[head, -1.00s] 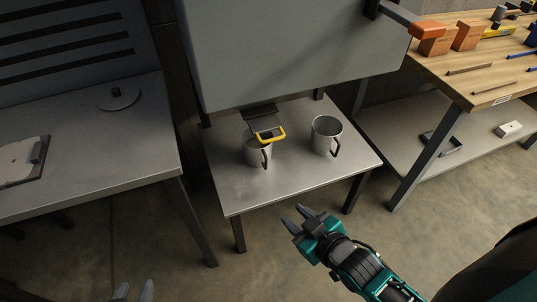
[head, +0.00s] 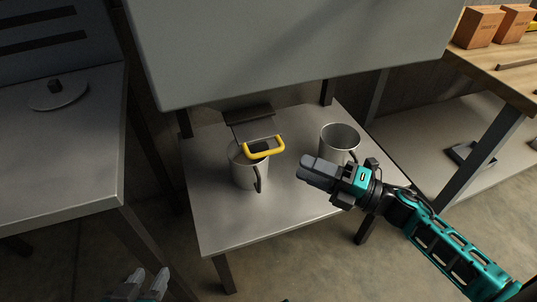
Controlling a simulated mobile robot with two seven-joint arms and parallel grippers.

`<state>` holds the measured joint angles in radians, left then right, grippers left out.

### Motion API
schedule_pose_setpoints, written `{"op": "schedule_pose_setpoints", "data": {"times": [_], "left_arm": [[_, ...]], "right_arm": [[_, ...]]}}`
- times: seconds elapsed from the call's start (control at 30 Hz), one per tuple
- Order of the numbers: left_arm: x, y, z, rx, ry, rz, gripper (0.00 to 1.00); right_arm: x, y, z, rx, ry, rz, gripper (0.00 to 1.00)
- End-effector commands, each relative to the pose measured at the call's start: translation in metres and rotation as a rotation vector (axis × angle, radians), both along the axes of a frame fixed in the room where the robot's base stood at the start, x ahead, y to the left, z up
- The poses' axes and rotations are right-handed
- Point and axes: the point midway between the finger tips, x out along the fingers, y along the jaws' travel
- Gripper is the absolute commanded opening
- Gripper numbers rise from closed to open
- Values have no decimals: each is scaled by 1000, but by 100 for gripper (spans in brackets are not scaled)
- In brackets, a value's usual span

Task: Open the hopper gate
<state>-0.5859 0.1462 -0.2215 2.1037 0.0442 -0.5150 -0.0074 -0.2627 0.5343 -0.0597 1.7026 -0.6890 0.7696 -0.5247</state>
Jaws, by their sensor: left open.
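The grey hopper (head: 290,50) fills the top middle of the head view. Its gate, a grey plate with a yellow handle (head: 264,150), juts out below it over the left metal mug (head: 247,172). My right gripper (head: 305,170) is to the right of the yellow handle and apart from it, in front of the right mug (head: 339,140). Its fingers are seen nearly side-on, so I cannot tell whether they are open. My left gripper (head: 149,279) is at the bottom edge, low and in front of the table, open, with only its fingertips in view.
Both mugs stand on a small metal table (head: 215,215) under the hopper. A grey bench (head: 60,160) with a round lidded disc (head: 58,93) is at the left. A wooden workbench (head: 510,75) with orange boxes (head: 478,27) is at the right.

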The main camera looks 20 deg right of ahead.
Motion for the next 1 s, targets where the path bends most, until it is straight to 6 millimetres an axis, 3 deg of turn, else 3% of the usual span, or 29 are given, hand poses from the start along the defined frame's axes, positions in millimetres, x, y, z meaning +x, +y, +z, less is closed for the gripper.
{"op": "schedule_pose_setpoints", "data": {"times": [0.3, 0.5, 0.9, 1.0], "left_arm": [[-2, -1, -7, 1, 10, -3, 43], [-2, -1, -8, 1, 14, -5, 43], [0, -2, -6, -1, 7, -6, 43], [0, -2, -6, -1, 6, -6, 43]], "right_arm": [[45, 49, 9, 4, -3, 0, 36], [61, 67, 12, 5, 0, -1, 36], [66, 72, 12, 4, 2, -2, 36], [65, 71, 12, 4, 2, -2, 27]]}}
